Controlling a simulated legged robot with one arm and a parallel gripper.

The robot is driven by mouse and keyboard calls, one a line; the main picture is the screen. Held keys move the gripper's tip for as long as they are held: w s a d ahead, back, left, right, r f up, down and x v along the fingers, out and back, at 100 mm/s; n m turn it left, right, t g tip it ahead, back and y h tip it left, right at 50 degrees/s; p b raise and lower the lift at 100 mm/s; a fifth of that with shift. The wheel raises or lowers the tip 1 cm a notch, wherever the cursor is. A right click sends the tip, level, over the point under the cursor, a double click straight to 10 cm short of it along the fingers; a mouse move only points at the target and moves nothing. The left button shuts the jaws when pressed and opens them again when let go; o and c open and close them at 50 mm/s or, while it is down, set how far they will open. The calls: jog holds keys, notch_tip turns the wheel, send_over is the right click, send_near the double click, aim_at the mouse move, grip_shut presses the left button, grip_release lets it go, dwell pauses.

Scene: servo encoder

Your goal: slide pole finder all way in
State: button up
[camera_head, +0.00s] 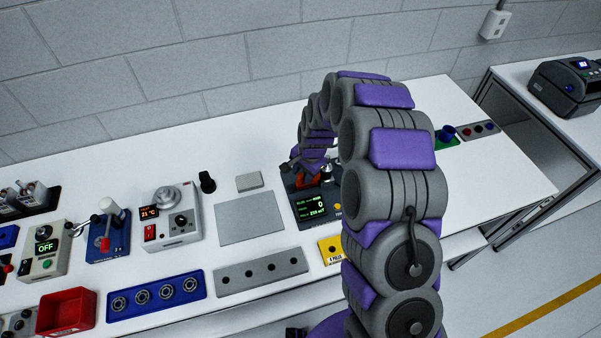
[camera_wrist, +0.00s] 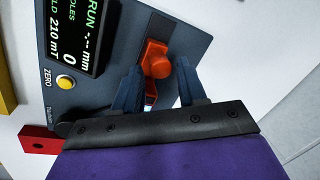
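A dark grey instrument (camera_head: 318,222) sits on the white bench, partly hidden by my arm. In the head view an orange-red part (camera_head: 305,178) shows near my wrist, and the fingertips are hard to make out.
A grey plate (camera_head: 250,219) lies left of the instrument. A grey strip with several holes (camera_head: 260,273), a blue tray of rings (camera_head: 155,297) and a yellow block (camera_head: 331,249) are in front. A red block (camera_wrist: 40,139) is near the instrument's edge. The bench right of my arm (camera_head: 490,185) is mostly clear.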

jog(key=shift+o, duration=0.7)
jog(key=shift+s, duration=0.1)
jog(key=shift+r, duration=0.2)
notch_tip(320, 180, up, 16)
jog(key=s+d+p, duration=0.1)
jog(key=s+d, duration=0.1)
jog(key=shift+d+r, duration=0.25)
